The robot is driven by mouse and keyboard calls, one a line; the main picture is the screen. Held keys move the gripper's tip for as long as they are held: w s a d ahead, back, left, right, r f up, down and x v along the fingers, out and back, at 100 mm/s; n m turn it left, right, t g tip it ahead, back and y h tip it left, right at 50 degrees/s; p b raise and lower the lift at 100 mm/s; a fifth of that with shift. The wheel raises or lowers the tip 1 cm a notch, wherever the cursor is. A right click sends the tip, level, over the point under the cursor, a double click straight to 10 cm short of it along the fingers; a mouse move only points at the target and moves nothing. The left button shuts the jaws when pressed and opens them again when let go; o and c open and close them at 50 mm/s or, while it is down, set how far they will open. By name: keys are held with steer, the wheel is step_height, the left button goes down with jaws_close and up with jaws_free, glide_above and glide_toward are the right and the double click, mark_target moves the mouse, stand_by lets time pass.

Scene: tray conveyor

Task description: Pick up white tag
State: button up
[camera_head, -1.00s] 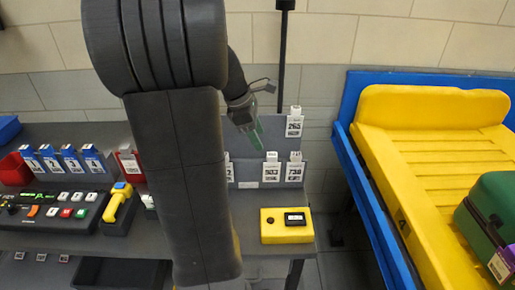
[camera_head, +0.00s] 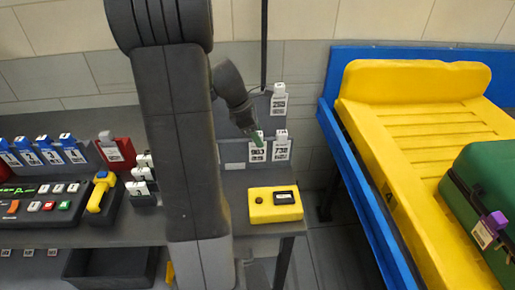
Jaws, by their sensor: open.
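White tags with printed numbers hang on a grey rack behind the table. One white tag (camera_head: 257,153) is in the lower row, with a second white tag (camera_head: 282,150) just to its right. A third white tag (camera_head: 279,104) hangs higher up. My gripper (camera_head: 255,138) is open, pointing down in front of the lower-left tag and overlapping its upper part in the picture. I cannot tell whether it touches the tag. My arm hides the rack further left.
A yellow box (camera_head: 262,214) with a dark display stands at the table's right end. Blue tags (camera_head: 42,152), a red holder (camera_head: 122,153) and a yellow scanner (camera_head: 100,192) are on the left. A yellow tray (camera_head: 440,118) with a green suitcase (camera_head: 490,170) lies on the blue conveyor (camera_head: 343,165).

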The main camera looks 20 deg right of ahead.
steer(key=x, duration=0.2)
steer(key=shift+d+f, duration=0.1)
steer(key=shift+f, duration=0.15)
steer(key=c, duration=1.1)
steer(key=shift+o, duration=0.2)
steer(key=shift+r, duration=0.2)
steer(key=shift+s+r, duration=0.1)
steer(key=shift+r, duration=0.05)
step_height(320, 180, up, 6)
steer(key=shift+r, duration=0.1)
steer(key=s+a+b, duration=0.1)
steer(key=s+a, duration=0.1)
steer(key=s, duration=0.7)
steer(key=s+a+b, duration=0.1)
steer(key=s+a, duration=0.2)
steer(key=s, duration=0.7)
steer(key=shift+r, duration=0.15)
